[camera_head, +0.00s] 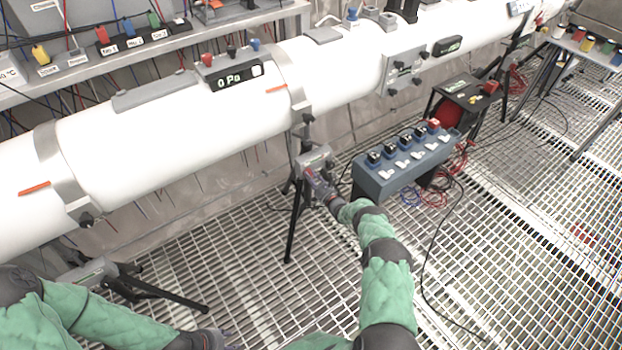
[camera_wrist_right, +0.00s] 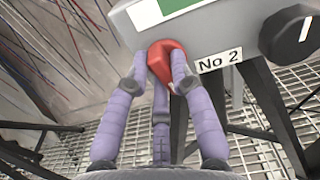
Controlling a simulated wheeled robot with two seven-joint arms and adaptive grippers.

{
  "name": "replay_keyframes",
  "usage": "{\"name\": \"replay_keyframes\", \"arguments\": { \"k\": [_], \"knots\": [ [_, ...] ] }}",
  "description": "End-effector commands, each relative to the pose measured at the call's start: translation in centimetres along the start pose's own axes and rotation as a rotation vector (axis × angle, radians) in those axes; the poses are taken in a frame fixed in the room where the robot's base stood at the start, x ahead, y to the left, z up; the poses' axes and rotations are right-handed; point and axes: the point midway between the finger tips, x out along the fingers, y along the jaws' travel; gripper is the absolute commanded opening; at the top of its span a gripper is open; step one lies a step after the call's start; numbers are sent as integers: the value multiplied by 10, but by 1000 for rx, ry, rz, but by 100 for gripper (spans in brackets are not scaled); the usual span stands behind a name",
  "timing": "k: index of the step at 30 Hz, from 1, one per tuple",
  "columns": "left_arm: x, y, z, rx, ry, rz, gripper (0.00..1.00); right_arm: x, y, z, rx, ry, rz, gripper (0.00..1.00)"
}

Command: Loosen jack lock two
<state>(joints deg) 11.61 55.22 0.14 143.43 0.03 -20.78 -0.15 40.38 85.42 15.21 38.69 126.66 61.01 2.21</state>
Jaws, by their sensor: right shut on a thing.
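Jack two (camera_head: 314,157) is a grey box on a dark tripod under the white pipe. In the right wrist view its box (camera_wrist_right: 215,25) bears a "No 2" label, with a red lock knob (camera_wrist_right: 168,60) on its near face. My right gripper (camera_head: 322,186) is at this jack. In the right wrist view its purple fingers (camera_wrist_right: 160,66) are closed around the red knob, hiding part of it. My left gripper (camera_head: 228,336) is low in the head view, apart from the jacks; its fingers show too little to tell their state.
Another jack (camera_head: 90,272) stands at the left, partly behind my left arm. A blue-grey switch box (camera_head: 410,165) stands just right of my right gripper, with loose cables beside it. The white pipe (camera_head: 180,125) runs above. A black knob (camera_wrist_right: 292,35) sits right of the label.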

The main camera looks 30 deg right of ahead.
Motion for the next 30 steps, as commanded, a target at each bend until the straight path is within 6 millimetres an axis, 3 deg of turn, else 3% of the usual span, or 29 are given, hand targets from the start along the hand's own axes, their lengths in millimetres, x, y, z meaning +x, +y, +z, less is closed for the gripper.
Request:
{"name": "replay_keyframes", "arguments": {
  "k": [30],
  "knots": [
    [35, -12, -1, 0, 0, 0, 40, 0, 2, -6, -948, -1, 0, 0]
  ]
}}
